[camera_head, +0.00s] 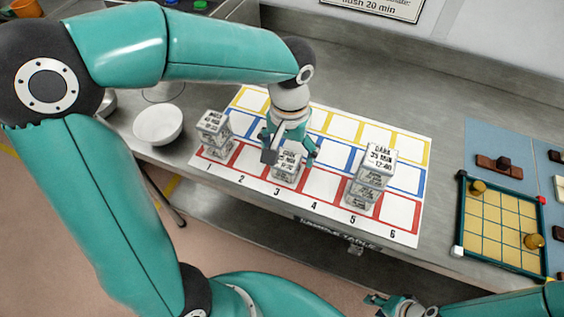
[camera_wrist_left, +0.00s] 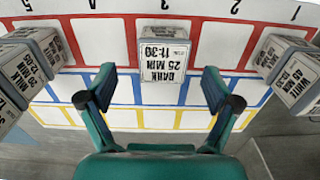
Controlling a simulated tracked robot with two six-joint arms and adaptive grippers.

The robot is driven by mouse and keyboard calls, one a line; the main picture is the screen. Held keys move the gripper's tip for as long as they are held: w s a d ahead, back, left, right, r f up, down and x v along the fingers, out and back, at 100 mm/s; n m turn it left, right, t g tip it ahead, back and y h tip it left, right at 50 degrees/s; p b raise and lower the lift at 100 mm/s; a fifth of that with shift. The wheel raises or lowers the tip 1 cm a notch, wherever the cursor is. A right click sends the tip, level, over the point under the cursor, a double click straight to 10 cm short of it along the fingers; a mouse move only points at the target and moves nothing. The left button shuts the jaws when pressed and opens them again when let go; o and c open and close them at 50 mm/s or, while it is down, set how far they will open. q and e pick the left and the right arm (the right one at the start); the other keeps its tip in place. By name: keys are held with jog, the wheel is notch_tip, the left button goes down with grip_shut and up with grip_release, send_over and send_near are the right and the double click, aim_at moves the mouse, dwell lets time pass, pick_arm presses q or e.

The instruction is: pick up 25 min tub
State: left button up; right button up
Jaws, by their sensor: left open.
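The 25 min tub (camera_head: 287,167) is a grey-white tub labelled DARK 25 MIN 11:30. It stands alone in the red row at column 3 of the numbered sheet (camera_head: 326,187). My left gripper (camera_head: 290,150) hangs over it, pointing down, and partly hides it. In the left wrist view the tub (camera_wrist_left: 162,65) appears upside down, centred ahead of my left gripper (camera_wrist_left: 160,85). The fingers are open wide on either side, with nothing between them gripped. My right gripper (camera_head: 385,302) shows small at the bottom edge, apart from the sheet; its fingers are unclear.
A tub stack (camera_head: 214,128) stands at column 1. A white bowl (camera_head: 158,125) is left of the sheet, and a gridded tray (camera_head: 462,228) is at the right. Column 4 beside the tub is clear.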

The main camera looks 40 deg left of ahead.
pick_arm(q)
jog(key=shift+a+f+p, duration=0.15)
jog(key=shift+f+p, duration=0.05)
jog(key=shift+f, duration=1.3)
jog(key=shift+a+f+p, duration=0.1)
jog(key=shift+f+p, duration=0.1)
jog(key=shift+f, duration=1.25)
jog(key=shift+c, duration=0.2)
jog(key=c, duration=1.3)
jog(key=shift+r, duration=0.2)
notch_tip(320, 180, up, 19)
notch_tip(320, 180, up, 8)
jog(key=p, duration=0.7)
send_over(286, 160)
jog(key=shift+f, duration=0.1)
